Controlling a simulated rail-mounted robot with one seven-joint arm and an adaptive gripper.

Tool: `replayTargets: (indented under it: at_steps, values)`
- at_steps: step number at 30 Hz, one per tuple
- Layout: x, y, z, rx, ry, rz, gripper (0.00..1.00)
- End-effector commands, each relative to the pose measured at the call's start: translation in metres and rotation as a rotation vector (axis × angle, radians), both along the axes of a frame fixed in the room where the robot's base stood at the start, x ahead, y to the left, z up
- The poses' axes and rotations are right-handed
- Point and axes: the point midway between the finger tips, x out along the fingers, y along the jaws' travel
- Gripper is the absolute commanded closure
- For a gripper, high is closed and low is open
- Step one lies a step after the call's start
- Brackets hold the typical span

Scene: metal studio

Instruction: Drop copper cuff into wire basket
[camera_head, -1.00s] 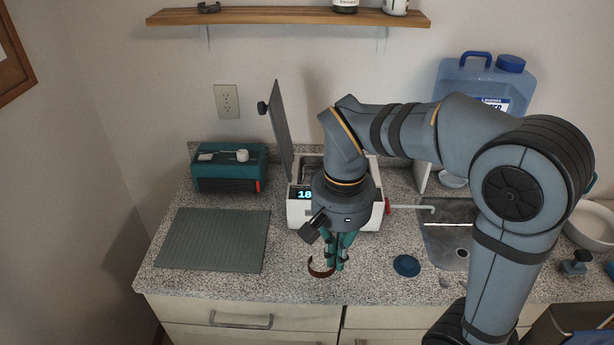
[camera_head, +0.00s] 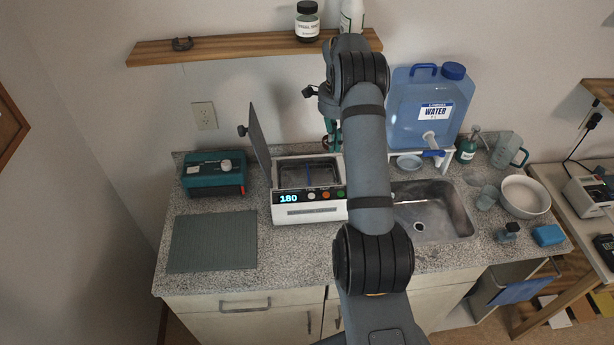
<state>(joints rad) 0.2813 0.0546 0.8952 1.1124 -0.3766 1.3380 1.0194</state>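My gripper (camera_head: 334,148) is above the back right of the white bath unit (camera_head: 308,213), partly hidden by my arm. Its teal fingers look shut on the copper cuff (camera_head: 325,139), a small reddish-brown curve beside them, seen only in part. The unit's lid (camera_head: 260,143) stands open on the left, and its display reads 180. A metal-lined basin shows in its top, with what looks like the wire basket (camera_head: 294,178) inside; its mesh is too small to make out clearly. The fingers look higher than the basin and apart from it.
A teal box (camera_head: 215,175) and a grey ribbed mat (camera_head: 213,242) lie left of the unit. A sink (camera_head: 445,210), a blue water jug (camera_head: 425,105) and a white bowl (camera_head: 525,196) are to the right. A wooden shelf (camera_head: 220,50) hangs above.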

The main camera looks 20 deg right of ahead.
Motion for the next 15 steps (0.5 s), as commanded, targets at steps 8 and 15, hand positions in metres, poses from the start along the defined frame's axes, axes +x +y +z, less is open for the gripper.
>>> replayTargets:
  at_steps: [8, 15]
  values:
    - [0.0, 0.0, -0.028, 0.001, 0.001, -0.002, 1.0]
    - [0.0, 0.0, -0.055, 0.001, 0.0, -0.002, 1.0]
